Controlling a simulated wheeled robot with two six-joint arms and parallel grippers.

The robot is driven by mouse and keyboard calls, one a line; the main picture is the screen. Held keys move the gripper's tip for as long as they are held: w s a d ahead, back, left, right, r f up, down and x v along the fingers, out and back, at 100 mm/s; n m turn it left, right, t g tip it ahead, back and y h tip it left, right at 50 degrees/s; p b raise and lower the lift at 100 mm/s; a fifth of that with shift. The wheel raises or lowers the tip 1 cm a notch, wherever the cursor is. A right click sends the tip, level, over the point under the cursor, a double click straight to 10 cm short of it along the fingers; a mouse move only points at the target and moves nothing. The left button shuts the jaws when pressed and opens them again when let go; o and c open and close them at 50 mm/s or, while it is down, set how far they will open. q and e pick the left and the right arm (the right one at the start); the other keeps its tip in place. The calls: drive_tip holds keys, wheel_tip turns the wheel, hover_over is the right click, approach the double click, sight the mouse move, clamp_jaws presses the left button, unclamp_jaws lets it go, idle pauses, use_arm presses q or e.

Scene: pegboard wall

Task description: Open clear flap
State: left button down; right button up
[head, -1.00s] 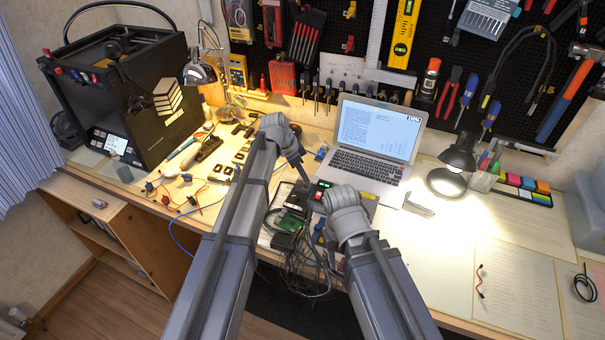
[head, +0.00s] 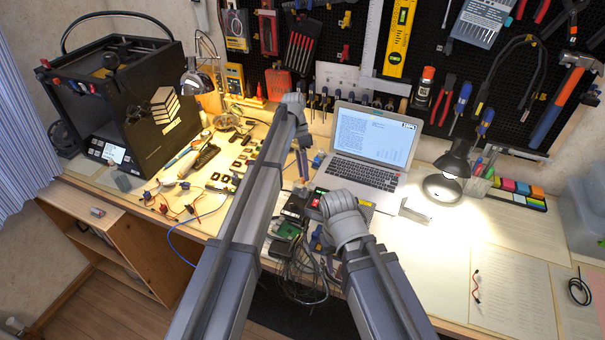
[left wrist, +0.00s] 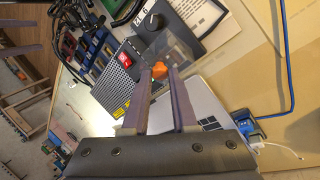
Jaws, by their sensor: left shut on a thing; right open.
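A grey perforated box (left wrist: 124,75) with a red switch and a black knob is in the left wrist view. A see-through flap (left wrist: 184,50) stands tilted beside its panel, with an orange tab (left wrist: 160,69) at its edge. My left gripper (left wrist: 161,74) is shut on this tab, one finger on each side. In the head view the box (head: 316,196) shows only in part, behind my right wrist, and I cannot make out the flap. My left gripper (head: 303,165) points down above it. My right gripper (head: 330,250) is lower, open, its fingers mostly hidden by its wrist.
An open laptop (head: 368,145) stands right behind the box. Loose cables (head: 296,275) and a green circuit board (head: 287,231) lie at the front. A desk lamp (head: 448,175) stands to the right, a 3D printer (head: 125,100) to the left. Papers cover the right side of the desk.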

idle(0.4)
use_arm(q)
drive_tip(key=c, duration=0.7)
unclamp_jaws()
drive_tip(key=shift+w+r, duration=0.1)
drive_tip(key=p+v, duration=0.7)
drive_tip(key=shift+r, duration=0.3)
use_arm(e)
wheel_tip(320, 180, up, 7)
use_arm(q)
drive_tip(key=shift+w, duration=0.15)
